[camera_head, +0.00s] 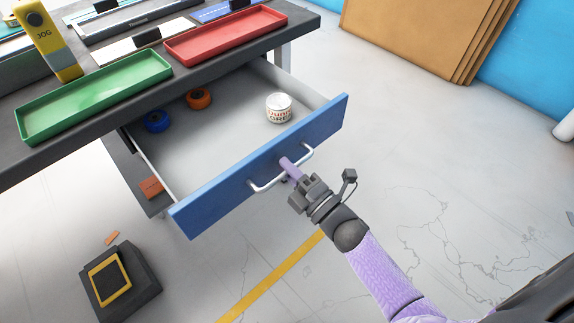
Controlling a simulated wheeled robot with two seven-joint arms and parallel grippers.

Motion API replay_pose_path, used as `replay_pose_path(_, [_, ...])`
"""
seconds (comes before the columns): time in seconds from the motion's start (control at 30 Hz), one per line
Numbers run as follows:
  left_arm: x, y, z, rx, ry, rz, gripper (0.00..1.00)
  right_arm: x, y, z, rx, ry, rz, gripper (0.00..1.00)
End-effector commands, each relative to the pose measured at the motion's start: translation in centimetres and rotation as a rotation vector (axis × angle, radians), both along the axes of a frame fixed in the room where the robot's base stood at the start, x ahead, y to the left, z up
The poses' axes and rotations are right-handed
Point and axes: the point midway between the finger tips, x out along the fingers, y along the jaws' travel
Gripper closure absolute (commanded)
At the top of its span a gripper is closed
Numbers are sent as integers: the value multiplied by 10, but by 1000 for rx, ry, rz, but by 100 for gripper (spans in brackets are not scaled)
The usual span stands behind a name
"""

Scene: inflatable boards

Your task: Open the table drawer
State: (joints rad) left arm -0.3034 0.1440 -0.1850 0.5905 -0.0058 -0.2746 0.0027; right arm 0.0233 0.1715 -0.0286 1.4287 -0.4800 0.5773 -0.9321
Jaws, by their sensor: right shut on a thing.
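The table drawer (215,208) has a blue front and stands pulled out from under the dark table top (215,68). A curved white handle (262,187) is fixed to the drawer front. My right gripper (288,168) is shut on the middle of this handle, its fingers hiding part of it. Inside the drawer lie a white can with red lettering (279,108), an orange roll (199,98) and a dark blue roll (156,121). My left gripper is not in view.
A green tray (95,93), a red tray (228,36) and a yellow box (47,42) are on the table. A dark block with a yellow square (120,280) stands on the floor at lower left. Cardboard sheets (415,30) lean at the back. Floor at right is clear.

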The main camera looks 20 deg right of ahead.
Motion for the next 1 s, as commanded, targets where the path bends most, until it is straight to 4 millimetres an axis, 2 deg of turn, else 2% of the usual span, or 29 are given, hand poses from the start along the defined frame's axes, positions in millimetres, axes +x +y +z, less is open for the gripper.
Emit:
replay_pose_path(0.23, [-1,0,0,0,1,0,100,0,0,-1,-1,3,1,100])
replay_pose_path(0.27, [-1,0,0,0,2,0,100,0,0,-1,-1,3,1,79])
replay_pose_path(0.4, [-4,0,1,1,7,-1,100,0,0,-1,-1,2,0,50])
replay_pose_path(0.63, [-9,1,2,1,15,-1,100,0,0,0,0,1,0,50])
replay_pose_path(0.73, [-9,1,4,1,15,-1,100,-7,-2,-1,-1,3,0,50])
replay_pose_path(1.0, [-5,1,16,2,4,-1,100,-68,-25,-13,-2,4,-1,50])
